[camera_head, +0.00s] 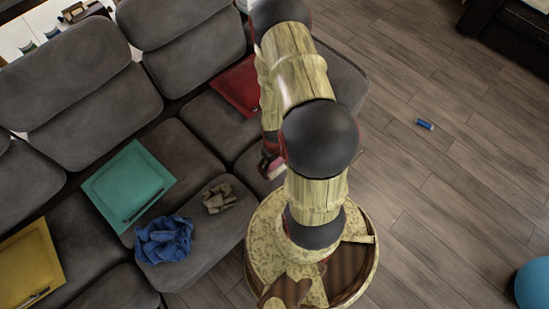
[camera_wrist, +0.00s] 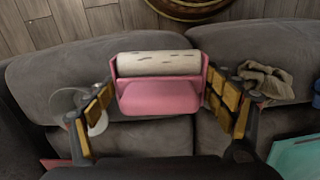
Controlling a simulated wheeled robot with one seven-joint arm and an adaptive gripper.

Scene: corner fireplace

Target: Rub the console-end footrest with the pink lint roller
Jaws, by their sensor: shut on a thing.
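My gripper (camera_wrist: 160,88) is shut on the pink lint roller (camera_wrist: 160,100), one finger at each side. The roller's pale, speckled cylinder (camera_wrist: 158,64) points away from the wrist, over the grey sofa. In the head view my arm hides most of the gripper, and only a bit of the roller (camera_head: 274,171) shows. A grey footrest (camera_wrist: 50,75) lies beyond and left of the roller in the wrist view. In the head view the end footrest (camera_head: 343,80) shows right of my arm. I cannot tell whether the roller touches a cushion, nor which footrest is the console-end one.
A beige cloth (camera_head: 218,197) and a blue cloth (camera_head: 164,240) lie on the near footrest. Teal (camera_head: 115,180), yellow (camera_head: 30,262) and red (camera_head: 238,86) trays lie on the seats. A clear-and-white item (camera_wrist: 97,122) is by the left finger. Floor at right is mostly clear.

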